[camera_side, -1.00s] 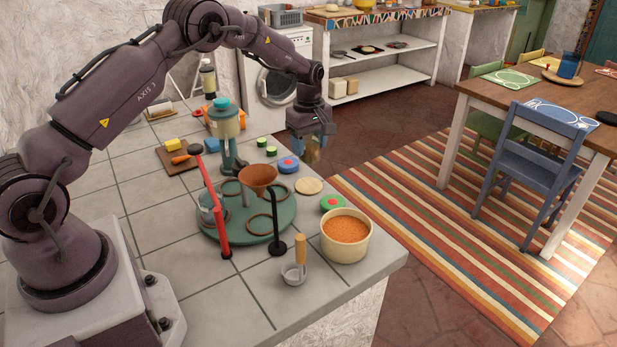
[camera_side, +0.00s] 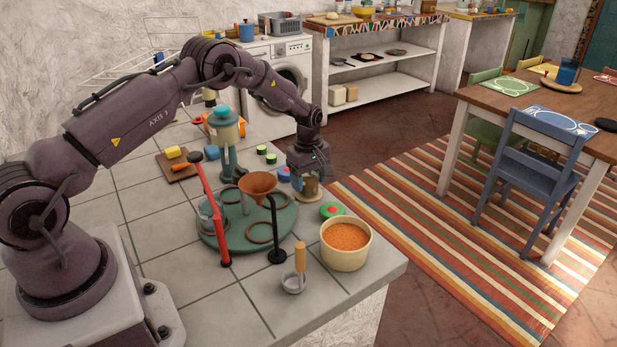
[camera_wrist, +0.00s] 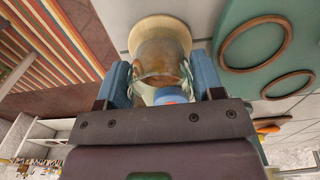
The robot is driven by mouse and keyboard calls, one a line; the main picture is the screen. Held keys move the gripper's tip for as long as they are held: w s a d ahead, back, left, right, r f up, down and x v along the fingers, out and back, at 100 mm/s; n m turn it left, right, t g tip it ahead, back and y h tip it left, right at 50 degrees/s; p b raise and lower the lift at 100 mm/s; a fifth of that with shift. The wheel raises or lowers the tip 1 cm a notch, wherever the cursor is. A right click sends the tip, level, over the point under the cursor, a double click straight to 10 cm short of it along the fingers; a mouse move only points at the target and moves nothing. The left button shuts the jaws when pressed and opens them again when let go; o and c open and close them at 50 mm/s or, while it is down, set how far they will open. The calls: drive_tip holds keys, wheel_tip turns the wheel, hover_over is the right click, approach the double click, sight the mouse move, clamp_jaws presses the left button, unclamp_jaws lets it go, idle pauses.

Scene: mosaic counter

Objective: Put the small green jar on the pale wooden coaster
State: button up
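The small jar (camera_side: 311,187) is see-through glass with a greenish-brown tint. It is upright over the pale round wooden coaster (camera_side: 309,198), on it or just above it; I cannot tell which. My gripper (camera_side: 308,176) points down there, with its blue fingers on both sides of the jar. In the wrist view, the jar (camera_wrist: 160,62) sits between the fingertips of my gripper (camera_wrist: 162,82), which look closed against its sides. The coaster's pale rim (camera_wrist: 160,22) shows beyond the jar. Part of the coaster is hidden by the jar.
A green round stand (camera_side: 285,228) with a copper funnel and a black upright is close left of the coaster. A green lid with a red centre (camera_side: 332,210) and a tub of orange grains (camera_side: 346,240) are in front. The counter edge is near on the right.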

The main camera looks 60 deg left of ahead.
drive_tip(key=shift+o, duration=1.3)
wheel_tip(320, 180, up, 12)
drive_tip(key=r, duration=0.1)
drive_tip(key=s+d+r+m+t, duration=0.1)
drive_tip(key=s+d+r+m, duration=0.4)
drive_tip(key=r, duration=0.4)
drive_tip(key=s+d+r+m+t, duration=0.25)
drive_tip(key=s+d+r, duration=0.3)
drive_tip(key=r, duration=0.35)
drive_tip(key=s+d+m+t, duration=0.1)
drive_tip(key=s+d+m, duration=0.2)
drive_tip(key=s, duration=0.7)
drive_tip(key=s+d+r+m+t, duration=0.1)
drive_tip(key=s+d+m, duration=0.2)
drive_tip(key=s+m, duration=0.4)
drive_tip(key=s, duration=0.3)
drive_tip(key=shift+s+r, duration=0.15)
drive_tip(key=shift+s, duration=0.15)
